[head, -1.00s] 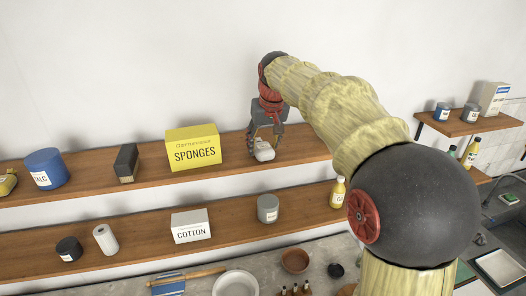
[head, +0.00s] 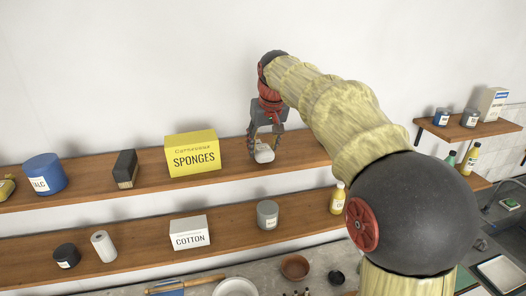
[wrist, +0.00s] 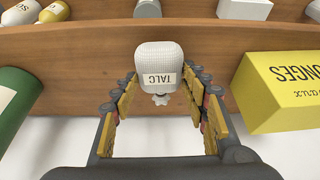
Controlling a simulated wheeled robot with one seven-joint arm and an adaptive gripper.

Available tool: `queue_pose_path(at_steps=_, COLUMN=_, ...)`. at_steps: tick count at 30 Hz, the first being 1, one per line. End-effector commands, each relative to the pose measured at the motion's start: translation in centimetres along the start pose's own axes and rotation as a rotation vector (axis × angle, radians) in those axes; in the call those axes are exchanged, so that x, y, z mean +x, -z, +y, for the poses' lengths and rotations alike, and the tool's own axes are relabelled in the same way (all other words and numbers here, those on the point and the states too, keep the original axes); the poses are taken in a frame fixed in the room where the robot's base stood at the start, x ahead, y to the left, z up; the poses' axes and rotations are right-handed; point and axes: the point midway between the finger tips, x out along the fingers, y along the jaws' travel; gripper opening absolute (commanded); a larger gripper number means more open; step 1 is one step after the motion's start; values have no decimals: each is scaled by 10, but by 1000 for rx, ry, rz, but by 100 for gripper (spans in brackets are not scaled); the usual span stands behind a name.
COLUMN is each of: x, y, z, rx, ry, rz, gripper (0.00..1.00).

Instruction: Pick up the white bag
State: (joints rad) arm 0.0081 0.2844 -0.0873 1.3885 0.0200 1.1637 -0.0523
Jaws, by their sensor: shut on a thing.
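The white bag (head: 264,154) is a small pale pouch at the upper shelf, right of the yellow sponges box. In the wrist view the bag (wrist: 158,79) shows a rounded top, a TALC label and a tied neck toward me. My gripper (head: 264,146) points down with its fingers around the bag. In the wrist view my gripper (wrist: 159,88) has a yellow-padded finger on each side of the bag, shut on it. I cannot tell whether the bag's bottom touches the shelf.
On the upper shelf (head: 310,152) stand the yellow sponges box (head: 193,153), a dark block (head: 125,168) and a blue talc tub (head: 44,173). The lower shelf (head: 140,247) holds a cotton box (head: 189,232), a grey jar (head: 267,214) and a yellow bottle (head: 338,198).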

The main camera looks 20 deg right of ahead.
Motion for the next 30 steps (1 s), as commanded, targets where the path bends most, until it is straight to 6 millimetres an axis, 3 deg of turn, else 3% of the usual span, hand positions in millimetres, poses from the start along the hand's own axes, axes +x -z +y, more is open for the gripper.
queue_pose_path(at_steps=3, x=-17, y=8, z=0, rx=0, ry=0, rz=7, gripper=18)
queue_pose_path(at_steps=11, x=-88, y=-10, z=-28, rx=-3, ry=0, rz=7, gripper=18)
queue_pose_path(at_steps=15, x=-111, y=-32, z=-48, rx=-4, ry=2, rz=4, gripper=18)
queue_pose_path(at_steps=22, x=-140, y=-56, z=-67, rx=-2, ry=0, rz=3, gripper=18)
queue_pose_path(at_steps=30, x=-152, y=-65, z=-75, rx=0, ry=0, rz=0, gripper=18)
